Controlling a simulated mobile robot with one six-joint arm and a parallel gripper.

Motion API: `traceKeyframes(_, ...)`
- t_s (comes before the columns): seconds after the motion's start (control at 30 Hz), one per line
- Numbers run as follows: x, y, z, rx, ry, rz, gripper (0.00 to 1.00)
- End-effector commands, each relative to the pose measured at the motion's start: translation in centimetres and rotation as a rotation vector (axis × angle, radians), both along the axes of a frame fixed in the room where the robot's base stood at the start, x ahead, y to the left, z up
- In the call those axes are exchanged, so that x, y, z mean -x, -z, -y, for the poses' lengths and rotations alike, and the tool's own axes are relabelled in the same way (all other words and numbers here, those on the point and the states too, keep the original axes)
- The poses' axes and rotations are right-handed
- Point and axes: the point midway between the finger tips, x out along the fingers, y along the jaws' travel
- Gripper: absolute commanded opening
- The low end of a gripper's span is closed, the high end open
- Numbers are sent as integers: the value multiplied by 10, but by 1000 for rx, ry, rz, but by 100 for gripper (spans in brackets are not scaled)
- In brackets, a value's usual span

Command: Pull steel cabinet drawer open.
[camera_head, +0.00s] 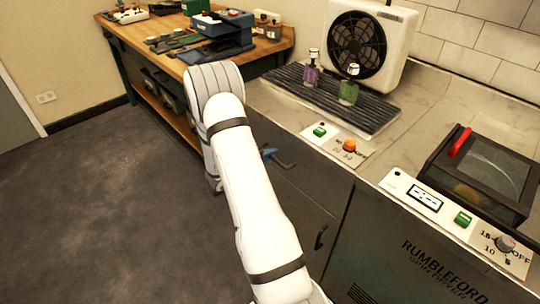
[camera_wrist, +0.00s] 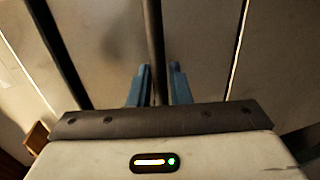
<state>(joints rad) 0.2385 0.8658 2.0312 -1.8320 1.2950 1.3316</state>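The steel cabinet (camera_head: 305,180) stands under the counter, its grey front facing the open floor. A drawer front with a dark bar handle is near my gripper (camera_head: 277,158). In the wrist view my gripper (camera_wrist: 160,85) has two blue fingers, one on each side of a dark bar (camera_wrist: 155,35). The left finger seems close to the bar, and a narrow gap shows on the right. Whether the fingers press on it cannot be told. The drawer looks flush with the cabinet front, though my arm hides part of it.
A lower handle (camera_head: 320,237) is on the cabinet front. On the counter are a fan unit (camera_head: 357,42), a dark ribbed mat (camera_head: 300,88) with purple and green bottles, and a lidded machine (camera_head: 480,175). A wooden workbench (camera_head: 150,48) stands behind. The grey floor (camera_head: 100,210) at left is clear.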

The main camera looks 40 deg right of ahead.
Motion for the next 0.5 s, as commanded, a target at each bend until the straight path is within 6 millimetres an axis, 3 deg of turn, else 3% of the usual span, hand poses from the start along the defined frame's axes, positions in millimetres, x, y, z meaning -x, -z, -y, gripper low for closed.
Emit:
traceKeyframes(0.17,0,0,0,0,0,0,16)
traceKeyframes(0.37,0,0,0,0,1,0,0)
traceKeyframes(0.5,0,0,0,-1,1,0,0)
